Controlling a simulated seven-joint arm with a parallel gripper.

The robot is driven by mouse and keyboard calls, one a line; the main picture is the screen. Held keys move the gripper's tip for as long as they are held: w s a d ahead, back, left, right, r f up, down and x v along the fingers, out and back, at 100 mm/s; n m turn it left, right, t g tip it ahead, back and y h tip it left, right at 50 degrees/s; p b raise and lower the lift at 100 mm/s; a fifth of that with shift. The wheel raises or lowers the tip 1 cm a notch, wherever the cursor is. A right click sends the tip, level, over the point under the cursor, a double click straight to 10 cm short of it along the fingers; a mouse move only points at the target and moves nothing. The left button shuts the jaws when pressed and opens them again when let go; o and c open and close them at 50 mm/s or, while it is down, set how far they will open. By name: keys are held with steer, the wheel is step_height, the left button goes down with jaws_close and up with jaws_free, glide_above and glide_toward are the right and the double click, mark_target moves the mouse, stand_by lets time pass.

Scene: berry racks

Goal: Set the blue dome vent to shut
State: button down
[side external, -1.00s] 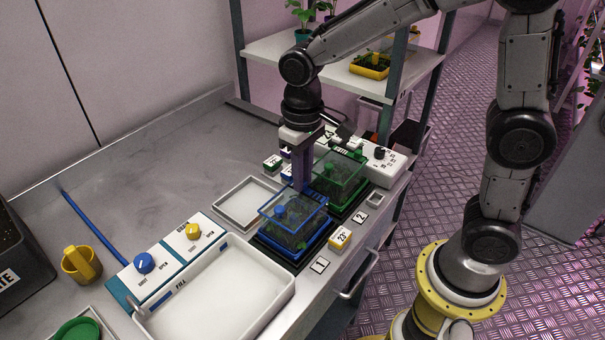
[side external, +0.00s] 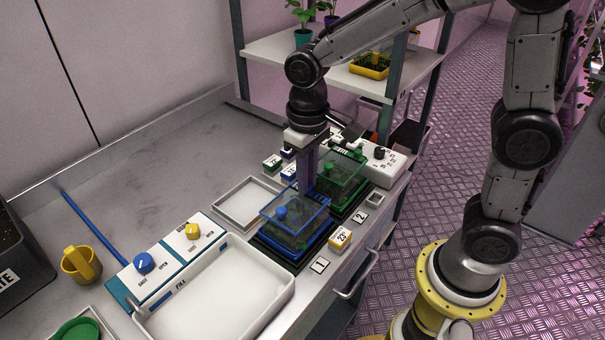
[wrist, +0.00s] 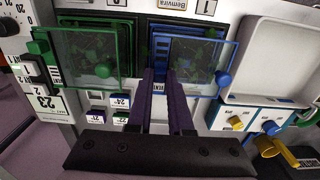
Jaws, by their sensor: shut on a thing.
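The blue dome (side external: 302,218) is a clear cover with blue edges and a round blue knob, over a dark tray on the bench. In the wrist view the blue dome (wrist: 205,58) lies just right of my fingers. My gripper (side external: 307,192) points down at the dome's back edge. In the wrist view my gripper (wrist: 161,74) is shut on the blue vent's small part, mostly hidden between the fingertips. The vent's exact setting cannot be told.
A green dome (side external: 343,167) stands close behind the blue one, left of my fingers in the wrist view. A white empty tray (side external: 247,202) and a large fill basin (side external: 215,292) are nearby. Small numbered blocks, including a yellow one (side external: 340,237), sit around.

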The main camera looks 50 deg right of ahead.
mark_target(318, 198)
steer(key=shift+s, duration=1.4)
steer(key=c, duration=0.8)
jaws_free()
step_height(318, 198, up, 14)
steer(key=shift+f, duration=0.1)
